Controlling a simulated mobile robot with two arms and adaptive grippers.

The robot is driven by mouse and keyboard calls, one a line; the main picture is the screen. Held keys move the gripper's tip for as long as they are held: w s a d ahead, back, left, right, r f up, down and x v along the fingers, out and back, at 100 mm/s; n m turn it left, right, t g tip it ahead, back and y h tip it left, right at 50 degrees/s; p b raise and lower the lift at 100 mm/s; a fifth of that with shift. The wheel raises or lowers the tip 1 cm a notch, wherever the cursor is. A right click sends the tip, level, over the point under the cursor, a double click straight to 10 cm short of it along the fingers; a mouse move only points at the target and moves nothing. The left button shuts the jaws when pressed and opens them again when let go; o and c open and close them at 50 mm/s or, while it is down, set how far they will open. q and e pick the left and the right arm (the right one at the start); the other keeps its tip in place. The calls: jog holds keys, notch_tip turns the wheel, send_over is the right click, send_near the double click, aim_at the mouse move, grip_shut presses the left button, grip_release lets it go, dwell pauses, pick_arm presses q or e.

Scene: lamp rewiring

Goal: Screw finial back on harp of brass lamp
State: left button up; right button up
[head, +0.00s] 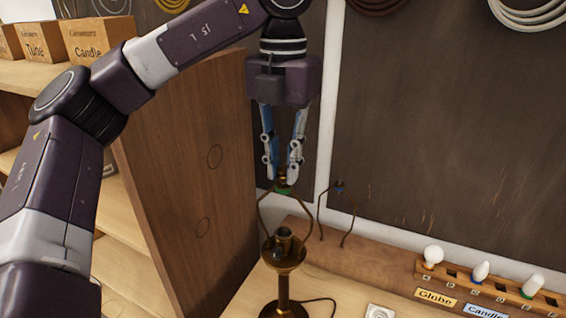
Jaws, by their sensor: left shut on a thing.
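The brass lamp (283,258) stands upright on the bench, with its socket bare of a bulb. Its harp (264,213) rises around the socket, and its top lies just under my left gripper. My left gripper (284,177) points down from above, with its fingertips close together at the harp's top. A small brass-coloured piece, seemingly the finial (283,173), shows between the fingertips. The fingers partly hide it, so I cannot tell whether it is seated on the harp. A green patch shows just below the fingertips. My right gripper is out of view.
A second harp (353,213) stands behind the lamp to the right. A wooden rack (466,280) with several bulbs and labels is at the right. A tall wooden panel (190,170) stands close on the left. Boxes (98,37) sit on a shelf beyond my arm.

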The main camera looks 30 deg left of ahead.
pick_arm(q)
grip_shut()
jog(key=m+p, duration=0.1)
jog(key=m, duration=0.1)
jog(key=shift+r+m+p, duration=0.2)
jog(key=shift+m+p, duration=0.1)
jog(key=shift+p, duration=0.05)
jog(key=m, duration=0.2)
jog(key=shift+a+f+m, duration=0.1)
jog(key=shift+f+m, duration=0.1)
jog(key=shift+m, duration=1.5)
jog(key=shift+w+m, duration=0.1)
jog(key=shift+m, duration=0.3)
jog(key=m, duration=0.3)
jog(key=shift+m, duration=0.3)
jog(key=m, duration=0.3)
jog(key=shift+w+a+m, duration=0.1)
jog(key=shift+m, duration=0.2)
